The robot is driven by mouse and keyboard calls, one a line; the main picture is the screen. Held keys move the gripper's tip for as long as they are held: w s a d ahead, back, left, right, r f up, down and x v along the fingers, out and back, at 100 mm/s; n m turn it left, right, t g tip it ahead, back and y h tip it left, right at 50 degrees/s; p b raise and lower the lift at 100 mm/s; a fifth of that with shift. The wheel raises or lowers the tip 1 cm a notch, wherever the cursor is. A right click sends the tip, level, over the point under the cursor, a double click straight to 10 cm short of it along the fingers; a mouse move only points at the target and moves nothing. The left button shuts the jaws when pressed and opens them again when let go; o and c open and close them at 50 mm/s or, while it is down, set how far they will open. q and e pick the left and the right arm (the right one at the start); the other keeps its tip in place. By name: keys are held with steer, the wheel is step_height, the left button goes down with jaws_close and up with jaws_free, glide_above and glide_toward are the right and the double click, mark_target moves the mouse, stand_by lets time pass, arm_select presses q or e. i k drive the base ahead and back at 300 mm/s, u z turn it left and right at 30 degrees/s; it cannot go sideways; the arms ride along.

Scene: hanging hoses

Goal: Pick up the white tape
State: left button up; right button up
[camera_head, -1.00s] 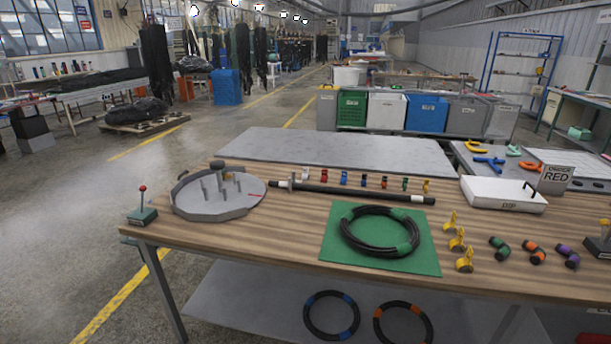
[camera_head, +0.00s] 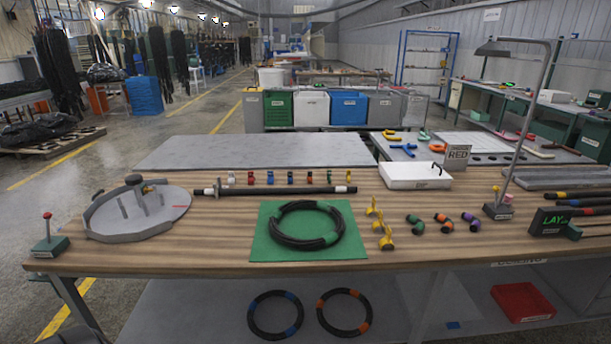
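A small white piece (camera_head: 231,178) stands at the left end of a row of small coloured pieces at the back of the wooden table. It may be the white tape, but it is too small to tell for sure. To its right stand a red piece (camera_head: 251,178), a blue piece (camera_head: 269,178) and several others. A long black hose (camera_head: 270,191) with whitish bands near its ends lies just in front of the row. Neither of my grippers shows in this view.
A round grey tray (camera_head: 110,230) with posts is at the left. A coiled black hose (camera_head: 285,238) lies on a green mat (camera_head: 262,250). A white box (camera_head: 400,181), yellow clips (camera_head: 386,241) and a desk lamp (camera_head: 545,110) are further right. Bare wood lies in front.

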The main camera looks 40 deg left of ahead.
mark_target(232, 178)
steer(key=z, duration=0.25)
steer(key=k, duration=0.85)
steer(key=u, duration=0.95)
steer(key=i, duration=0.5)
steer(key=z, duration=0.05)
